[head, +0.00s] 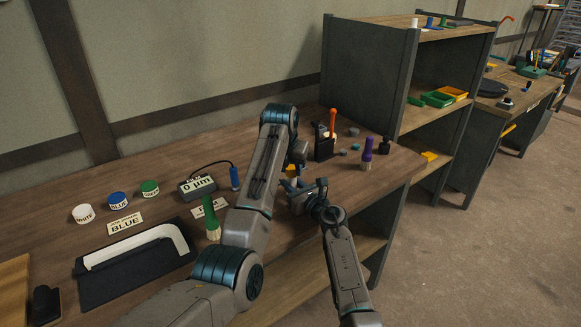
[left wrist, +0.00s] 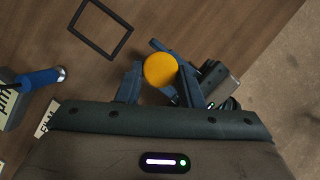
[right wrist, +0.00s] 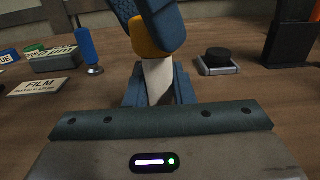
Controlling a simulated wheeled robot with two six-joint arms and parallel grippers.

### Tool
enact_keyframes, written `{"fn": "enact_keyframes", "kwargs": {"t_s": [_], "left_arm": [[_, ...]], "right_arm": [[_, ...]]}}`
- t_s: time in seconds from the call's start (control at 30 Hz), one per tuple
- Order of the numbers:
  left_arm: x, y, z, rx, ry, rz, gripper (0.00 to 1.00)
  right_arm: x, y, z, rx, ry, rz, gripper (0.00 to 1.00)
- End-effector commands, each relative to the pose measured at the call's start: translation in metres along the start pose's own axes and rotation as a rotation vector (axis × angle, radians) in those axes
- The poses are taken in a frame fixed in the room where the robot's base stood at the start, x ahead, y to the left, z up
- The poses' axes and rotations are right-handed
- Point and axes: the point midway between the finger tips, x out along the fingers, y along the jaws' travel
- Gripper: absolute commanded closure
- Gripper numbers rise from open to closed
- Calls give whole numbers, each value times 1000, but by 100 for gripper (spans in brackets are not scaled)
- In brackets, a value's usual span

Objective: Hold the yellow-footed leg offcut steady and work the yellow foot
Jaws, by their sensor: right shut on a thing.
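The leg offcut (right wrist: 158,82) is a short pale post, standing nearly upright in the right wrist view. My right gripper (right wrist: 158,98) is shut on it low down. The yellow foot (left wrist: 160,69) shows as a round disc in the left wrist view, on top of the offcut. My left gripper (left wrist: 159,82) has a finger on each side of the foot, very close to it. Whether both fingers press on it I cannot tell. In the head view my left gripper (head: 294,166) and right gripper (head: 303,197) meet there, and my left arm hides part of the bench.
A gauge (head: 197,186) reading 0 µm, white, blue and green lidded pots and a black tray (head: 100,285) with a white bent piece are left. A black tool holder (head: 323,146), purple-topped item (head: 367,152) and shelf unit (head: 372,75) are beyond. A dark square outline (left wrist: 72,26) marks the bench.

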Motion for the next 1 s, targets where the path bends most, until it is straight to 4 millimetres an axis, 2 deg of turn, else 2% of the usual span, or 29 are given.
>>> {"fn": "enact_keyframes", "kwargs": {"t_s": [0.03,0.07,0.17,0.2,0.3,0.33,0.6,0.73,0.87,1.0], "left_arm": [[0,0,0,1,1,0,94],[0,0,0,1,1,0,100],[0,0,0,6,1,-3,100],[0,0,0,23,2,-9,65],[0,0,0,21,2,-9,46],[0,0,0,21,2,-9,42],[0,0,0,21,1,-9,42],[-9,0,1,22,0,-8,42],[-32,0,1,22,-3,-8,42],[-63,0,1,22,-4,-8,42]], "right_arm": [[0,0,0,0,0,0,100],[0,0,0,0,0,0,100],[0,0,0,0,0,0,100],[0,0,0,0,0,0,100],[0,0,0,0,0,0,100],[0,0,0,0,0,0,100],[0,0,0,0,0,0,100],[0,0,0,0,0,0,100],[0,0,0,0,0,0,100],[0,0,0,0,0,0,100]]}}
